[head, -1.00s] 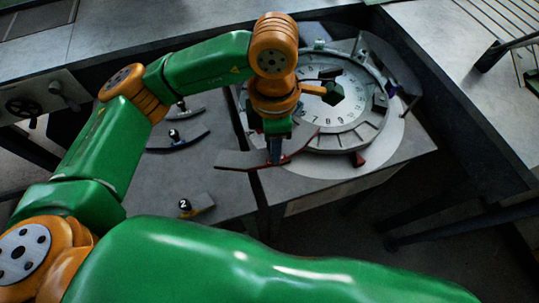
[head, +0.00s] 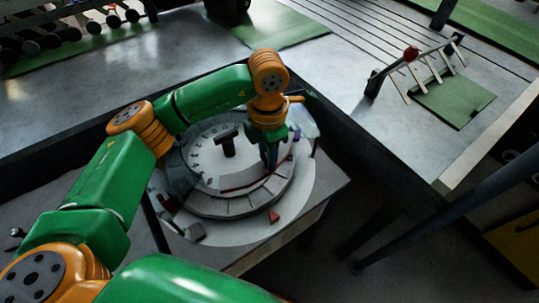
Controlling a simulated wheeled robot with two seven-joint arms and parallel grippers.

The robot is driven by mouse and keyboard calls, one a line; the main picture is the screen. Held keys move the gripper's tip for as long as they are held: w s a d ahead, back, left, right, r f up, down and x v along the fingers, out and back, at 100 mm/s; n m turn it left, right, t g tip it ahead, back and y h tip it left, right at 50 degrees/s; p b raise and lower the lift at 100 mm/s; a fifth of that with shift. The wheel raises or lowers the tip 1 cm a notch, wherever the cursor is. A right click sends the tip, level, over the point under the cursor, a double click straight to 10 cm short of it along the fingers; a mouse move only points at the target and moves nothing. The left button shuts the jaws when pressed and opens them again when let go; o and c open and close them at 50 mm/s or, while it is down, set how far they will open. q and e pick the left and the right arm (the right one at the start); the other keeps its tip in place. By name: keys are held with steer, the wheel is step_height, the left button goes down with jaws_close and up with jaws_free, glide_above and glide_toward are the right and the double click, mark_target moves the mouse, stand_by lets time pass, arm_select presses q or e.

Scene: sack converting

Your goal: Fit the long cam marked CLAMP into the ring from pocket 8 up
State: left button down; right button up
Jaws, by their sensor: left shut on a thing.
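My left gripper (head: 270,163) points down over the right part of the round ring (head: 225,207) and is shut on a long curved grey cam with a dark red edge (head: 240,183). The cam lies along or just above the ring's inner edge; I cannot tell if it touches or sits in a pocket. The gripper hides its right part, and no CLAMP marking is readable. The pale numbered dial (head: 205,163) inside the ring is partly covered by my arm. Pocket 8 cannot be picked out. My right gripper is out of view.
A black T-shaped handle (head: 228,146) stands up from the dial. A small red wedge (head: 274,216) and a dark block (head: 196,231) are at the ring's front. A rack with a red knob (head: 411,53) stands on the bench at upper right.

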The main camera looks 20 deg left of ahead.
arm_select(q)
steer(key=f+b, duration=0.4)
steer(key=f, duration=0.1)
steer(key=f+b, duration=0.4)
steer(key=f, duration=0.1)
steer(key=shift+w+d+b, duration=0.15)
steer(key=shift+w+b, duration=0.05)
steer(key=shift+b, duration=0.2)
steer(key=shift+f+b, duration=0.4)
steer(key=shift+b, duration=0.1)
steer(key=c, duration=1.1)
jaws_free()
steer(key=o, duration=0.6)
steer(key=shift+s, duration=0.1)
steer(key=shift+c, duration=0.2)
step_height(320, 180, up, 7)
steer(key=shift+r+b, duration=0.1)
steer(key=shift+b, duration=0.45)
step_height(320, 180, up, 8)
steer(key=p, duration=0.6)
steer(key=shift+f, duration=0.55)
